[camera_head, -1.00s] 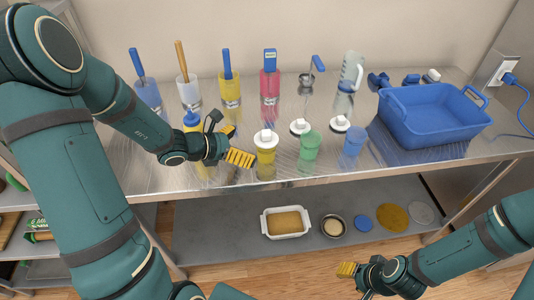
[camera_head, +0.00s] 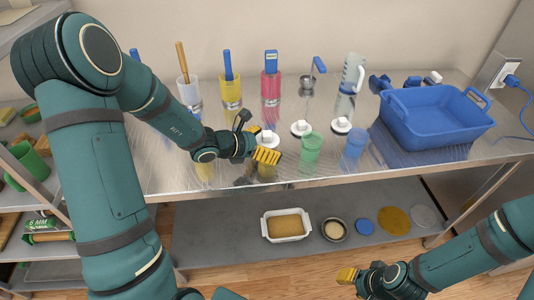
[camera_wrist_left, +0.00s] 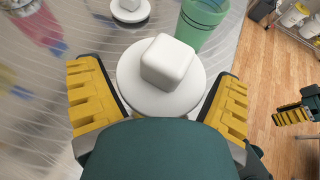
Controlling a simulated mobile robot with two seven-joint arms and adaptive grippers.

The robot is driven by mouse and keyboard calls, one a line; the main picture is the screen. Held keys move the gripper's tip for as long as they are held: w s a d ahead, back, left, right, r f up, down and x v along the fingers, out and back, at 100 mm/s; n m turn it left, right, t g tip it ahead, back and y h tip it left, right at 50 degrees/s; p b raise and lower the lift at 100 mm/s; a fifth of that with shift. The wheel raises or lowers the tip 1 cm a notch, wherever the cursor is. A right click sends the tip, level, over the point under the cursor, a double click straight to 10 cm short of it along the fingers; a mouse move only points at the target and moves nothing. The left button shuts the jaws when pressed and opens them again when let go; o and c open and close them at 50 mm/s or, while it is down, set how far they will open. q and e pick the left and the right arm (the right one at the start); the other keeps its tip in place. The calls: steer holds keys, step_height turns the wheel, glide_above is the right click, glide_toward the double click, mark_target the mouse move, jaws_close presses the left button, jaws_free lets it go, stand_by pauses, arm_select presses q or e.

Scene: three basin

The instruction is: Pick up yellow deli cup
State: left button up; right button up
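The yellow deli cup (camera_head: 266,173) stands near the front edge of the steel counter, mostly hidden behind my left gripper in the head view. A white lid (camera_head: 268,137) with a block-shaped knob appears to sit on top of it. In the left wrist view, the lid (camera_wrist_left: 160,80) fills the space between the fingers and hides the cup's body. My left gripper (camera_head: 262,152) is open, with one yellow finger on each side of the lid; contact cannot be told. My right gripper (camera_head: 347,275) is low at the front, away from the cup; its opening is unclear.
A blue basin (camera_head: 435,115) is at the right. Several tool holders line the back. A lower shelf holds a white dish (camera_head: 285,224).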

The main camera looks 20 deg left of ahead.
arm_select(q)
steer(key=c, duration=0.9)
